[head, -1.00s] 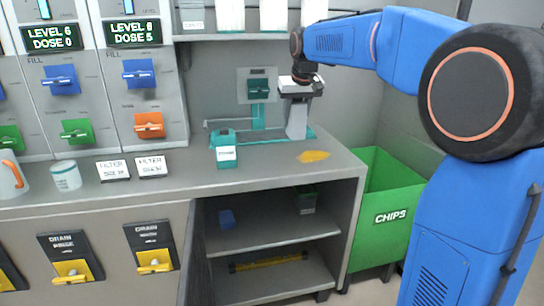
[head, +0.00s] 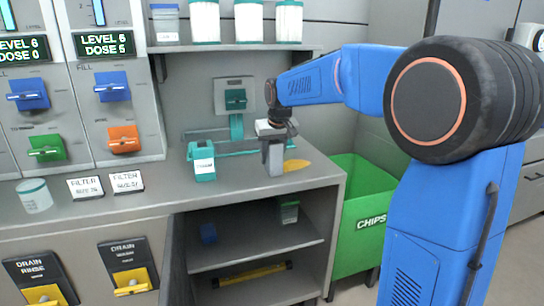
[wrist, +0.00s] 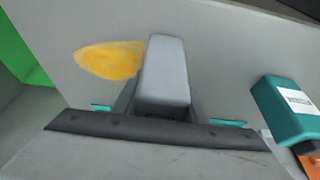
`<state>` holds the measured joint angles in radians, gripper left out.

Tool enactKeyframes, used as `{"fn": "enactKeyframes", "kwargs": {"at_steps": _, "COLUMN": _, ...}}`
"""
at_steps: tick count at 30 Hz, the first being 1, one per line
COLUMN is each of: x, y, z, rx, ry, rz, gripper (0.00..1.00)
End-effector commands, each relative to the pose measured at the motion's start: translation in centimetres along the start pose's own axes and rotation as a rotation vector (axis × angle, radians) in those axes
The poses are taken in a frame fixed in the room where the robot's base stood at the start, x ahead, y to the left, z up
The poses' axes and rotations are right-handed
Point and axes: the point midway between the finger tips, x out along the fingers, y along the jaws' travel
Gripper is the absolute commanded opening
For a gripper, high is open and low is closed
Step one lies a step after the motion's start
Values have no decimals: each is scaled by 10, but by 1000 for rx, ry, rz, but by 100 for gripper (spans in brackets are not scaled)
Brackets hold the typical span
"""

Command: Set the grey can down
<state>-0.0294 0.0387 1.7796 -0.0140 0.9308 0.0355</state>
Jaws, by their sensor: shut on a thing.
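The grey can (head: 273,158) is a plain upright grey block below my gripper (head: 273,138), near the counter's front right part. In the wrist view my gripper (wrist: 160,108) is shut on the grey can (wrist: 166,72), with a finger on each side of it. The can's lower end covers part of a yellow patch in the head view. I cannot tell whether its base touches the counter (head: 225,187) or hangs just above it.
A teal box with a white label (head: 203,162) stands left of the can. The yellow patch (head: 297,166) is beside it. The teal fixture (head: 236,128) is behind. A green chips bin (head: 362,205) stands right of the counter. The counter front left of the can is clear.

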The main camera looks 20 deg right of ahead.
Motion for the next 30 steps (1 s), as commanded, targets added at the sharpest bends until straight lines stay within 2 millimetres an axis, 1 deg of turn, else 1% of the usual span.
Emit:
{"fn": "enactKeyframes", "kwargs": {"at_steps": 9, "x": 1, "y": 0, "z": 0, "rx": 0, "ry": 1, "rz": 0, "gripper": 6}}
{"fn": "enactKeyframes", "kwargs": {"at_steps": 10, "x": 2, "y": 0, "z": 1, "rx": 0, "ry": 0, "rz": 0, "gripper": 44}}
{"fn": "enactKeyframes", "kwargs": {"at_steps": 12, "x": 2, "y": 0, "z": 0, "rx": 0, "ry": 0, "rz": 0, "gripper": 58}}
{"fn": "enactKeyframes", "kwargs": {"at_steps": 20, "x": 1, "y": 0, "z": 0, "rx": 0, "ry": 1, "rz": 0, "gripper": 58}}
{"fn": "enactKeyframes", "kwargs": {"at_steps": 23, "x": -2, "y": 0, "z": -1, "rx": 0, "ry": 2, "rz": 0, "gripper": 58}}
{"fn": "enactKeyframes", "kwargs": {"at_steps": 26, "x": -11, "y": 0, "z": -1, "rx": 0, "ry": 3, "rz": 0, "gripper": 58}}
{"fn": "enactKeyframes", "kwargs": {"at_steps": 30, "x": -34, "y": 0, "z": -1, "rx": 0, "ry": 4, "rz": 0, "gripper": 58}}
